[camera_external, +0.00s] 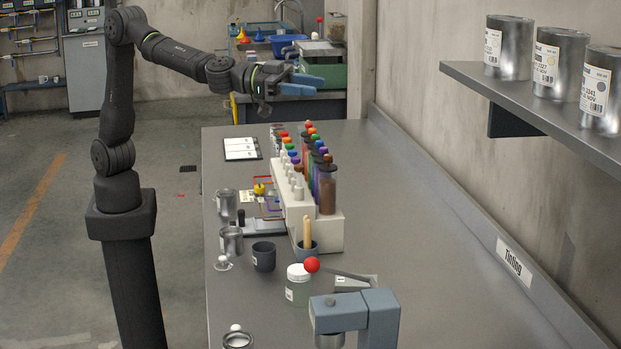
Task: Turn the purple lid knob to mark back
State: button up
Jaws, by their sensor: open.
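A pale rack (294,206) on the grey bench holds a row of coloured tubes with lids and a front row of small coloured knobs. A small purple knob (295,160) shows in the front row, between blue and white ones. It is too small for its marks or turn angle to be read. My gripper (319,84) has blue fingers and points to the right. It is open and empty, well above the far end of the bench and apart from the rack.
Metal cans (231,240), a dark cup (263,256), a white-lidded jar (298,284) and a blue-grey press (355,312) with a red ball handle stand nearer on the bench. A shelf of paint cans (505,48) juts from the right wall. The bench right of the rack is clear.

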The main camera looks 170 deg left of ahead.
jog(key=shift+w+d+r+m+t+h, duration=0.1)
jog(key=shift+w+r+m+t+h, duration=0.3)
jog(key=shift+m, duration=0.35)
jog(key=shift+w+d+r+m+t+h, duration=0.15)
jog(key=shift+m+t+h, duration=0.3)
jog(key=shift+m, duration=0.25)
jog(key=shift+w+r+m+t+h, duration=0.35)
jog(key=shift+m+t, duration=0.1)
jog(key=shift+m, duration=0.3)
jog(key=shift+s, duration=0.1)
jog(key=n+g+h, duration=0.1)
jog(key=g+h, duration=0.7)
jog(key=h, duration=0.2)
send_over(323, 148)
jog(key=s+d, duration=0.4)
jog(key=s, duration=0.2)
notch_tip(323, 148, down, 5)
jog(key=x, duration=1.7)
jog(key=shift+w+f, duration=0.2)
